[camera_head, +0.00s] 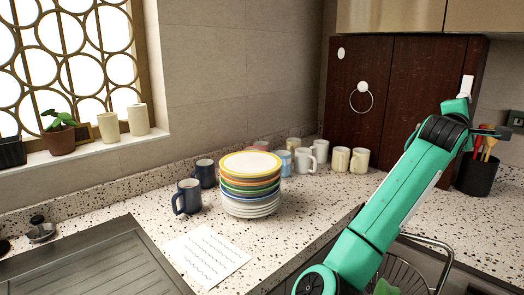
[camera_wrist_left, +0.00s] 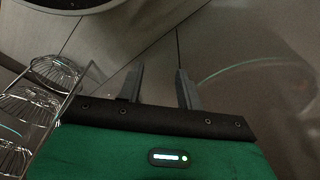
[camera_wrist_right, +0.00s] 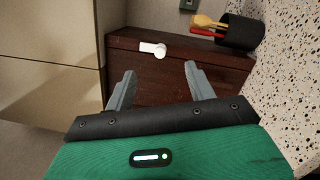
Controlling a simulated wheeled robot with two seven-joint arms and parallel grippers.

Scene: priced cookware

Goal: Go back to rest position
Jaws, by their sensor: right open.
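My right arm rises from the bottom right of the head view, and its gripper (camera_head: 492,132) is up in front of the dark wooden cabinet's right side. In the right wrist view this gripper (camera_wrist_right: 160,70) has its fingers apart with nothing between them. My left gripper (camera_wrist_left: 158,82) shows only in its wrist view, outside the head view. Its fingers are apart and empty, above grey floor or panels. A stack of coloured plates (camera_head: 250,182) stands on the speckled counter (camera_head: 300,230), with a dark blue mug (camera_head: 187,197) beside it.
Several mugs (camera_head: 341,160) stand along the counter's back. A black utensil holder (camera_head: 478,177) is near my right gripper. A paper sheet (camera_head: 208,254) lies in front of the plates. A wire rack (camera_wrist_left: 48,95) is left of my left gripper.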

